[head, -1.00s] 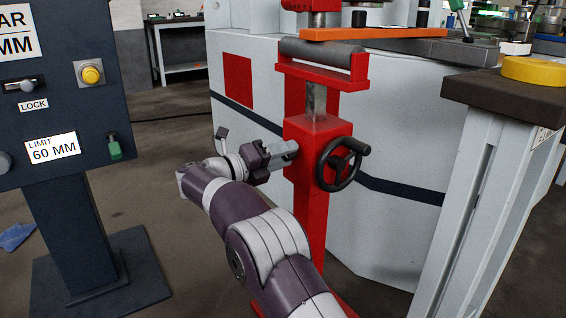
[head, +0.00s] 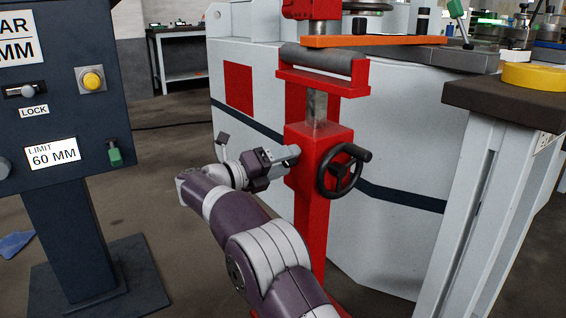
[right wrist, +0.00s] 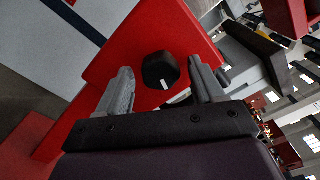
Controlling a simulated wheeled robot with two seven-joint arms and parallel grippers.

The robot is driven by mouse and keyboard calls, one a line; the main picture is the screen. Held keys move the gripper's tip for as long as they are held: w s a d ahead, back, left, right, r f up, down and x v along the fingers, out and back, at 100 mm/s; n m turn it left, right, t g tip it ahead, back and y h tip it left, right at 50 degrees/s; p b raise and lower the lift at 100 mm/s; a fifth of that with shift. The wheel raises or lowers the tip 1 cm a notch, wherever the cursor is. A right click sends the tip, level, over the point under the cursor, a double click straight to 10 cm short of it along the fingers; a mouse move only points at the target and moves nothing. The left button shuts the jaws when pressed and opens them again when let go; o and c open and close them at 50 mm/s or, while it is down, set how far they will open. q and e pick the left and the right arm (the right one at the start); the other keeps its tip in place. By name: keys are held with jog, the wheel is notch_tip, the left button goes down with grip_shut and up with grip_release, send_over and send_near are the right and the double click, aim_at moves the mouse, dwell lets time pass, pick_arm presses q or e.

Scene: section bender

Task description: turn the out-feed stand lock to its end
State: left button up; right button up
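The out-feed stand (head: 318,150) is a red post with a grey roller on top, standing in the middle of the head view. Its lock is a black knob (right wrist: 160,70) with a white mark, on the red face in the right wrist view. The head view does not show the knob clearly. My right gripper (head: 290,157) is at the left side of the stand's red block. In the right wrist view its two grey fingers (right wrist: 162,76) are apart, one on each side of the knob, with visible gaps. My left gripper is not in view.
A black handwheel (head: 343,170) sticks out on the stand's front right. A dark control panel (head: 60,110) stands at the left. A grey machine body (head: 400,130) is behind the stand, and a dark-topped pedestal (head: 510,100) is at the right.

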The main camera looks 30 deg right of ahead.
jog(key=s+a+p, duration=0.1)
jog(key=a+p, duration=0.5)
jog(key=a, duration=0.6)
jog(key=shift+a+p, duration=0.35)
jog(key=shift+p, duration=0.05)
